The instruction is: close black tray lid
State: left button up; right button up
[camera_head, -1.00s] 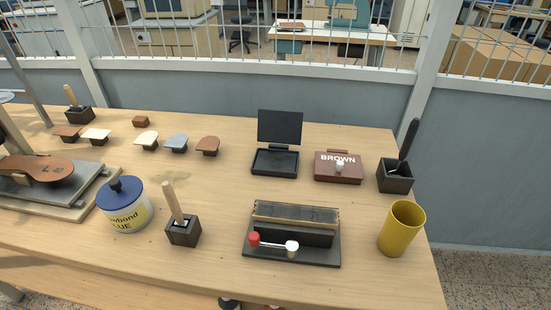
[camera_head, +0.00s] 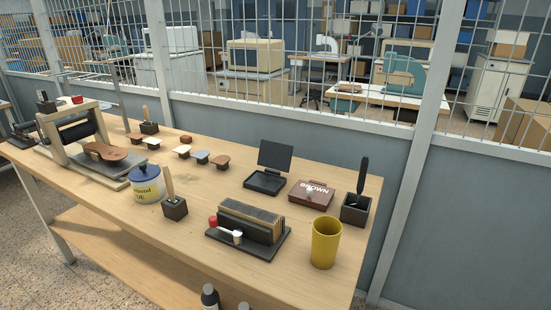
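The black tray (camera_head: 264,183) sits near the back edge of the wooden table, right of the middle. Its lid (camera_head: 275,157) stands open, raised upright at the tray's back side. The inside of the tray looks dark, and I cannot tell what it holds. Neither of my grippers shows in the head view.
Further right is a black holder with a dark-handled tool (camera_head: 356,208). A yellow cup (camera_head: 325,242) and a black rack (camera_head: 248,229) stand in front. The wooden table (camera_head: 200,245) has bare room at front.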

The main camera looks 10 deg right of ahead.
aim_at(276, 155)
jog(key=k+l+u, duration=0.1)
jog(key=l+u, duration=0.15)
jog(key=l, duration=0.2)
jog(key=k+l+u, duration=0.2)
jog(key=l, duration=0.2)
jog(key=k+l+u, duration=0.1)
jog(key=l+u, duration=0.15)
jog(key=l, duration=0.2)
jog(key=k+l+u, duration=0.2)
jog(key=l, duration=0.15)
jog(key=i+l+u, duration=0.1)
jog(key=l+u, duration=0.3)
jog(key=l, duration=0.55)
jog(key=l+u, duration=0.4)
jog(key=l, duration=0.5)
